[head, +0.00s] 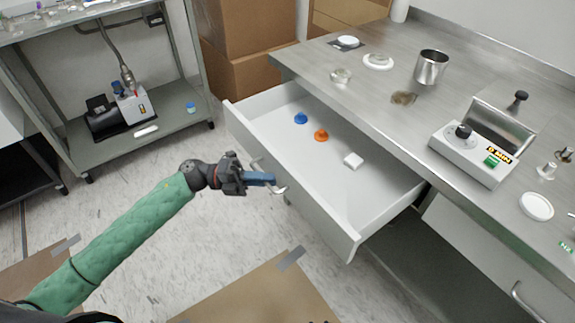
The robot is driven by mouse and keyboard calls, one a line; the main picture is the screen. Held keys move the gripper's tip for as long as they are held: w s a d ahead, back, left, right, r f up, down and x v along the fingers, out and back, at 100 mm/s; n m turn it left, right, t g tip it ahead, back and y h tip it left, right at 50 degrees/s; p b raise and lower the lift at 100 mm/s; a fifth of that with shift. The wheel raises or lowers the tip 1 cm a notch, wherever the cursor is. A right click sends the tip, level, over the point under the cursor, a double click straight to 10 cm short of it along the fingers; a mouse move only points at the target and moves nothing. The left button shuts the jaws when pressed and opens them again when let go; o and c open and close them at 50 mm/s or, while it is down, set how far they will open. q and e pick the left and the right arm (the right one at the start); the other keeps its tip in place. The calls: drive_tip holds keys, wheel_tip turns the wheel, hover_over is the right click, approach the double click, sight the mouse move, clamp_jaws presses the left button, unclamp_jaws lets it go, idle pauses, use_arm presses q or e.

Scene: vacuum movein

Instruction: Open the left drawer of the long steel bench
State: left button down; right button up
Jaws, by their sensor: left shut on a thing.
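The long steel bench (400,115) runs along the right side. Its left drawer (313,203) is pulled well out, and its white inside shows. In it lie a blue piece (301,118), an orange piece (321,135) and a small white block (353,160). My left gripper (272,181) is at the drawer's front, its blue fingers shut on the drawer handle (281,189). Part of the handle is hidden by the fingers. My right gripper does not show.
A grey wheeled cart (150,130) holding a pump (120,108) stands at the left. Cardboard boxes (245,75) stand behind the drawer. Flat cardboard (262,295) lies on the floor in front. Glassware, a steel beaker (431,67) and a device (472,153) stand on the bench top.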

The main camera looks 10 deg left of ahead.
use_arm(q)
drive_tip(key=s+a, duration=0.6)
drive_tip(key=shift+s, duration=0.2)
drive_tip(key=shift+a, duration=0.1)
drive_tip(key=c, duration=1.5)
unclamp_jaws()
drive_tip(key=shift+c, duration=0.2)
drive_tip(key=a+f+b, duration=0.1)
drive_tip(key=a, duration=0.6)
drive_tip(key=shift+a, duration=0.4)
